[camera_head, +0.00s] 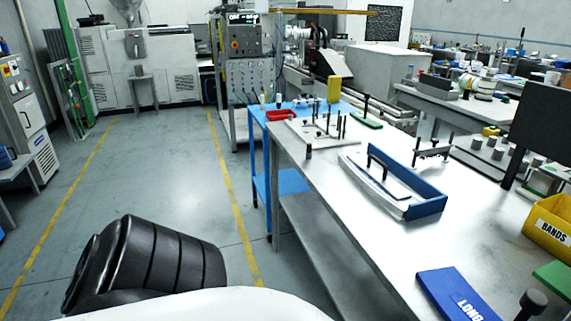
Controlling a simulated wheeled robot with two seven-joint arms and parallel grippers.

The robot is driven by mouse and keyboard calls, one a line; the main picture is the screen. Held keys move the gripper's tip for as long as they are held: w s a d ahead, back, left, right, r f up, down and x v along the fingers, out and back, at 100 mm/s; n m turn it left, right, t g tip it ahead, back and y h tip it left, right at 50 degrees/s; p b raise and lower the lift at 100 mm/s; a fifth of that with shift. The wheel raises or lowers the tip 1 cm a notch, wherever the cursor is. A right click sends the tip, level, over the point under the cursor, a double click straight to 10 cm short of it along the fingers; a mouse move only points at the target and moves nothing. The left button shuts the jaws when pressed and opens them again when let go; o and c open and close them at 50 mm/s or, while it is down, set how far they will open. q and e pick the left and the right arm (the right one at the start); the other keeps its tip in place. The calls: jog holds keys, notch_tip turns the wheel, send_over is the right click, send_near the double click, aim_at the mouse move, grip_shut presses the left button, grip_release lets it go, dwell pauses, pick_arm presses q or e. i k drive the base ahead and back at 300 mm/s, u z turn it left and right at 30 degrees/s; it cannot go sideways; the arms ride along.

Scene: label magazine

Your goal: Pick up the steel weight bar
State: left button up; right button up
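A dark bar-like piece with upright knobs (432,149) stands on the steel table behind the blue-walled magazine; it may be the steel weight bar, but I cannot be sure. The magazine (428,206) has blue walls and a pale front edge. A flat light plate with a black handle (377,160) lies inside it; this could also be the weight bar. Neither gripper is in view. A black ribbed arm part of mine shows at the lower left, away from the table.
A blue LONG piece (445,290) lies in front. A yellow BANDS bin (550,228) and a dark panel (540,125) stand right.

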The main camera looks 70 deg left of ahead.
aim_at(399, 194)
jog(key=u, duration=2.15)
